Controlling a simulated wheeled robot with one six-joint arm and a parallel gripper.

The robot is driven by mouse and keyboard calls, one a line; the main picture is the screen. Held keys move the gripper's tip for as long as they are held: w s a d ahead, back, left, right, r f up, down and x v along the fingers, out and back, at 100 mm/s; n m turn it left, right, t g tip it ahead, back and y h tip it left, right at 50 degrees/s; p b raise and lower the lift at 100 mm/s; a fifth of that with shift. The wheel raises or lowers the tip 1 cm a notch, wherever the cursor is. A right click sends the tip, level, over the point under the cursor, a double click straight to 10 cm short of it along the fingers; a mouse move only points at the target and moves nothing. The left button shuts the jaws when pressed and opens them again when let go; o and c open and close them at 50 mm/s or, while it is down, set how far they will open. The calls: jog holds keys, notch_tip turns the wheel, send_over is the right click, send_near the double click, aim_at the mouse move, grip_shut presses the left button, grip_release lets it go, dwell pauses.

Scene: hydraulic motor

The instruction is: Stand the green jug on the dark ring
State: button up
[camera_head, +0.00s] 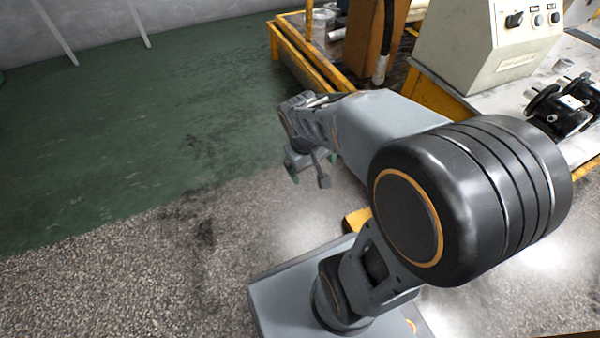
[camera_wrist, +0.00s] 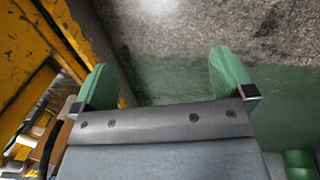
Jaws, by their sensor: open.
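My gripper (camera_head: 309,180) hangs over the floor at the picture's middle in the head view. In the wrist view my gripper (camera_wrist: 165,75) shows two green-padded fingers spread wide apart, with only floor visible between them. I cannot make out a green jug in the head view. A green rounded object (camera_wrist: 300,163) is cut off at the lower right of the wrist view, and I cannot tell what it is. I see no dark ring in either view.
A yellow-framed bench (camera_head: 430,90) stands at the upper right, bearing a control box (camera_head: 480,45) and black motor parts (camera_head: 562,108). Yellow framing (camera_wrist: 35,60) is close to the left finger in the wrist view. The green floor (camera_head: 120,130) at left is clear.

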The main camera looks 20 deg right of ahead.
jog(key=s+a+r+m+t+y, duration=0.1)
jog(key=s+a+r+t+y, duration=0.1)
jog(key=a, duration=0.3)
jog(key=shift+s+r, duration=0.65)
jog(key=shift+s, duration=0.2)
